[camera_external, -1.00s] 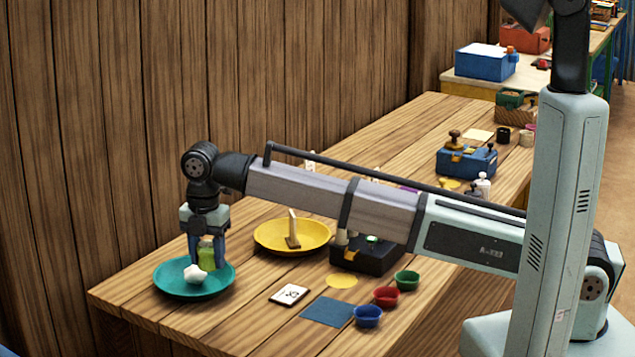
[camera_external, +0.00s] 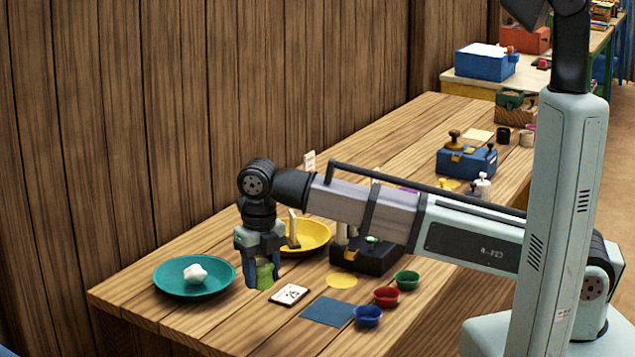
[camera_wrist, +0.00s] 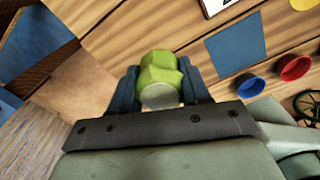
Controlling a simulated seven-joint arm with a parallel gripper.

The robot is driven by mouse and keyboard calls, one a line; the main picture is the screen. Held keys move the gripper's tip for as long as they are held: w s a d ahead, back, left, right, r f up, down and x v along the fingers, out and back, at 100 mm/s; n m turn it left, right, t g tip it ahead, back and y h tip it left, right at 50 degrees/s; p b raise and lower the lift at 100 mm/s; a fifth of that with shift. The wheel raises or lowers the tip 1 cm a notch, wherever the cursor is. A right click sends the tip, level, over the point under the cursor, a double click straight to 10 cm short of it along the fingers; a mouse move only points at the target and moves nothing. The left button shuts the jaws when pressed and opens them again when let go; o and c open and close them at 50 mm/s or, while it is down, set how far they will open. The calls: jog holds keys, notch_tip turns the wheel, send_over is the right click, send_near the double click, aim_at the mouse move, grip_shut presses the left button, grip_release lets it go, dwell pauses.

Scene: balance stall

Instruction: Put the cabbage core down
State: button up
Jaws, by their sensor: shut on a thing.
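The cabbage core is a light green, blocky piece with a pale end (camera_wrist: 160,80). My gripper (camera_external: 263,277) is shut on it, with a blue finger on each side. In the external view the green core (camera_external: 265,275) shows between the fingers, low over the wooden table, between the teal plate and the white card. I cannot tell whether its underside touches the wood. The teal plate (camera_external: 172,289) stands to the left with a white lump (camera_external: 195,273) on it.
A yellow plate (camera_external: 318,232) stands behind my gripper, partly hidden. A white card (camera_external: 290,295), a blue mat (camera_external: 328,311) and blue (camera_external: 368,317), red (camera_external: 386,297) and green (camera_external: 407,280) bowls lie to the right. Bare wood lies in front of my gripper.

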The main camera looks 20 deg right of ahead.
aim_at(264, 324)
jog(key=shift+f, duration=4.7)
jog(key=o, duration=1.2)
jog(key=shift+f, duration=0.1)
notch_tip(264, 324, up, 12)
jog(key=shift+r, duration=0.15)
jog(key=shift+w, duration=0.15)
